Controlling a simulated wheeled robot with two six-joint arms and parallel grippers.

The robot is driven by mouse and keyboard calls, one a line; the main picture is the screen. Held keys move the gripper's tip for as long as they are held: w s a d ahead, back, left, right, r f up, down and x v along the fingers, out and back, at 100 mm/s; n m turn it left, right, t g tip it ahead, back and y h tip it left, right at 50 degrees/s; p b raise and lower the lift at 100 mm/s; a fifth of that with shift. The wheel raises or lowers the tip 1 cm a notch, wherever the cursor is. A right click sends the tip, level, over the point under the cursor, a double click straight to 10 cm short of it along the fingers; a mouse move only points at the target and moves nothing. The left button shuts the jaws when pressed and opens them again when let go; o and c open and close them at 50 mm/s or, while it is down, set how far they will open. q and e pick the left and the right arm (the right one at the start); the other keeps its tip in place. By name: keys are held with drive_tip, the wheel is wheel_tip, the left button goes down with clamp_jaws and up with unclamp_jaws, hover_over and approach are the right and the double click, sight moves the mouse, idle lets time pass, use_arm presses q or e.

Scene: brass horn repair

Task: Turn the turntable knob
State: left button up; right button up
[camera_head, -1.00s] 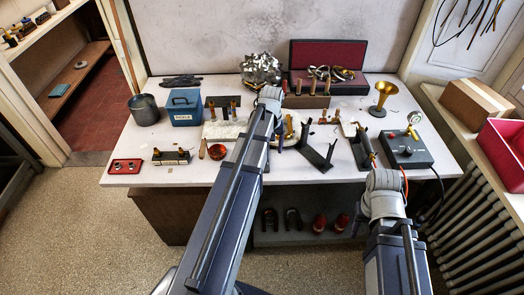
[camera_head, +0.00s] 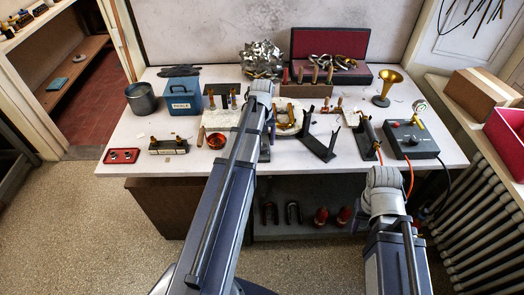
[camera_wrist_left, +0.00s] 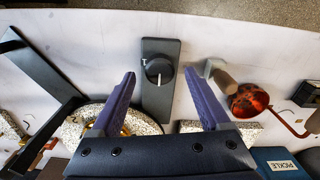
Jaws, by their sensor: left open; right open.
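In the left wrist view a dark upright-oblong plate carries a round black knob (camera_wrist_left: 159,70) with a white pointer line and a small white mark beside it. My left gripper (camera_wrist_left: 160,76) is open, with one purple finger on each side of the knob and plate; both look apart from the knob. A speckled round turntable (camera_wrist_left: 78,124) lies partly hidden behind the left finger; it also shows in the head view (camera_head: 297,117). In the head view my left arm hides the knob. My right gripper (camera_head: 384,185) is low at the table's front right, its fingertips not clearly shown.
Left of my arm are a blue box (camera_head: 181,101), a red bowl (camera_head: 216,141) and a small dark stand (camera_head: 168,149). To the right are a black V-stand (camera_head: 320,147), a control box with gauge (camera_head: 410,140) and a brass horn bell (camera_head: 387,86).

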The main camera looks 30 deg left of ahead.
use_arm(q)
wheel_tip(320, 180, down, 2)
drive_tip(key=shift+f+b, duration=0.2)
drive_tip(key=shift+b, duration=0.55)
clamp_jaws()
